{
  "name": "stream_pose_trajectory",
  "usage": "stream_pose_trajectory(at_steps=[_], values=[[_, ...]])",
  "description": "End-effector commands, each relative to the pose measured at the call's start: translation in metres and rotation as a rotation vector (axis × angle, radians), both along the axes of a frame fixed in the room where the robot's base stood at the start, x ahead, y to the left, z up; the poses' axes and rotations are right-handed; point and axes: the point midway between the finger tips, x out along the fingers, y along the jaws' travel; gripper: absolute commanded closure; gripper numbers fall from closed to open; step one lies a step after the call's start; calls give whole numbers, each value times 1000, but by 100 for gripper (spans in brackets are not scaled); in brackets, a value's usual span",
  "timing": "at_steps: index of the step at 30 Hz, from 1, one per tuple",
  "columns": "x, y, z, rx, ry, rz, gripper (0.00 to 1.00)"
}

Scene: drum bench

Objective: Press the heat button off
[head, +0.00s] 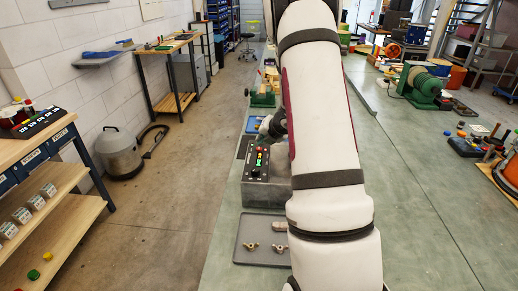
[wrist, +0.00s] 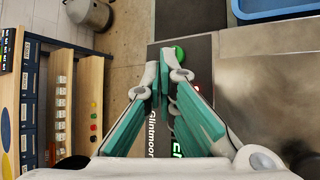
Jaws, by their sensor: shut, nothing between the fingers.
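A dark control panel (head: 257,165) with a red button on top and several coloured spots sits on a grey metal box (head: 262,196) on the green bench. In the wrist view the panel (wrist: 200,50) shows a green button (wrist: 179,54) just beyond my fingertips and a small red spot (wrist: 196,87) beside them. My gripper (wrist: 164,72) is shut and empty, its teal fingers over the panel. It also shows in the head view (head: 265,132) at the panel's far end. The fingers hide part of the panel and its lettering. I cannot tell which button is marked heat.
A grey tray (head: 243,258) with small brass-coloured parts lies in front of the box. A blue tray (wrist: 270,8) is beyond the panel. A wooden shelf unit (head: 75,180) stands at left. The bench to the right of my arm is mostly clear nearby.

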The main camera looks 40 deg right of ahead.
Motion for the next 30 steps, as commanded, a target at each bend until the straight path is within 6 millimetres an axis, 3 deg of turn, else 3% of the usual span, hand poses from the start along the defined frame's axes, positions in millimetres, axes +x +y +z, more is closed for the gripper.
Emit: stream_pose_trajectory(at_steps=[30], values=[[0,0,-9,-1,0,1,100]])
